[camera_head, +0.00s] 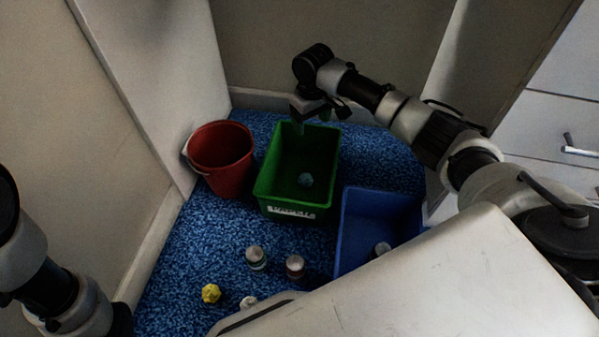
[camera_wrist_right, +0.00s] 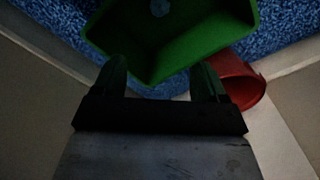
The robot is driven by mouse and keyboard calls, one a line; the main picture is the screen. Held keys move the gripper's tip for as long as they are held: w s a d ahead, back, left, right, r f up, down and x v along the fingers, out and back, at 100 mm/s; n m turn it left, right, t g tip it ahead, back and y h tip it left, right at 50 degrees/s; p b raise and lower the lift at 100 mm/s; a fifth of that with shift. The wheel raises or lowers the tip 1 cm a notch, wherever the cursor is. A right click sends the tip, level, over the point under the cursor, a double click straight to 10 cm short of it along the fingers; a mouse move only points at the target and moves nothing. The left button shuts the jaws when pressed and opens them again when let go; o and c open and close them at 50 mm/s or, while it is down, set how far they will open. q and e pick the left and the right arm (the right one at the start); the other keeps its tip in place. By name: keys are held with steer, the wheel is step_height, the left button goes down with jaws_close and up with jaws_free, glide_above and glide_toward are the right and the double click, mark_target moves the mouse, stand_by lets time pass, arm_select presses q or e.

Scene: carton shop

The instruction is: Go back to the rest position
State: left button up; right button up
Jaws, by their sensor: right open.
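My right gripper (camera_head: 299,125) is over the far end of the green bin labelled PAPER (camera_head: 263,187). In the right wrist view my right gripper (camera_wrist_right: 160,80) shows its two fingers spread apart with nothing between them, above the green bin (camera_wrist_right: 215,45).
A red bucket (camera_head: 222,165) stands left of the green bin. A blue bin (camera_head: 358,230) with a can (camera_head: 381,249) inside is at its right. Two cans (camera_head: 256,257) (camera_head: 295,266), a yellow ball (camera_head: 211,293) and a pale item (camera_head: 248,302) lie on the blue carpet (camera_head: 185,255). Walls enclose the corner.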

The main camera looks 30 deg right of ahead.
steer(key=shift+r, duration=0.45)
